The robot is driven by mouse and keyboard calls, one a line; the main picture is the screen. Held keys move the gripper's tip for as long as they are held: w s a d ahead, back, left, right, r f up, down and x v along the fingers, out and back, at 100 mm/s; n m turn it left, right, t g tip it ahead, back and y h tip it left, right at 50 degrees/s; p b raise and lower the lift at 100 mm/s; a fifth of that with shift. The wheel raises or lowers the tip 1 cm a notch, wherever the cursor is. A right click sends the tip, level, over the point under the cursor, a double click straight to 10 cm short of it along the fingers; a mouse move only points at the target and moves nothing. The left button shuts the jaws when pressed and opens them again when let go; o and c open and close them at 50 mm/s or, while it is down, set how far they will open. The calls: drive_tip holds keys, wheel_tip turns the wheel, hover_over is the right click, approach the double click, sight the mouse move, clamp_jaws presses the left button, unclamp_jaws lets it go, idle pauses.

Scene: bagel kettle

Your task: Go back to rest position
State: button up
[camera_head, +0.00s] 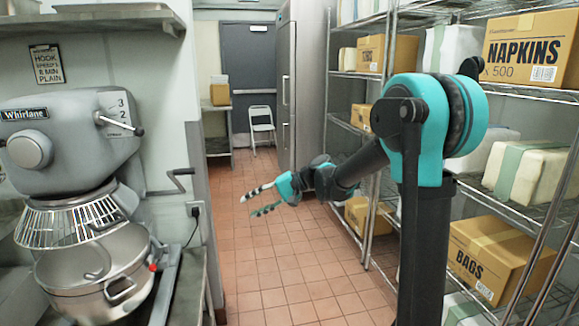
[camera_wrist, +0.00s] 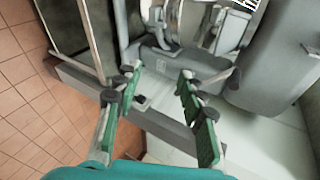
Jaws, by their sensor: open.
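My gripper (camera_head: 250,205) is open and empty in the head view, out over the tiled aisle between the mixer and the shelves. Its fingers point left, toward the mixer side. In the wrist view, the two green-padded fingers of my gripper (camera_wrist: 160,80) are spread apart with nothing between them. The grey mixer (camera_head: 66,140) stands at the left with a steel bowl (camera_head: 95,280) under it. Part of the mixer also shows beyond the fingers in the wrist view (camera_wrist: 270,70).
Wire shelves (camera_head: 520,215) with boxes, including a napkins box (camera_head: 528,48) and a bags box (camera_head: 490,258), line the right, close to my arm. The tiled floor (camera_head: 280,275) is clear. A folding chair (camera_head: 261,120) and a steel fridge (camera_head: 300,80) stand at the back.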

drive_tip(key=s+d+f+t+h, duration=0.1)
drive_tip(key=s+d+f+h, duration=0.3)
drive_tip(key=d, duration=0.6)
drive_tip(key=s+d+f+t+h, duration=0.2)
drive_tip(key=s+d+f+h, duration=0.2)
drive_tip(key=s+d+f, duration=0.4)
drive_tip(key=s+d+f+t+h, duration=0.1)
drive_tip(key=s+d+f+h, duration=0.3)
drive_tip(key=s+d+f, duration=0.3)
drive_tip(key=s+d, duration=0.3)
drive_tip(key=d, duration=0.4)
drive_tip(key=shift+s, duration=0.35)
drive_tip(key=shift+c, duration=0.7)
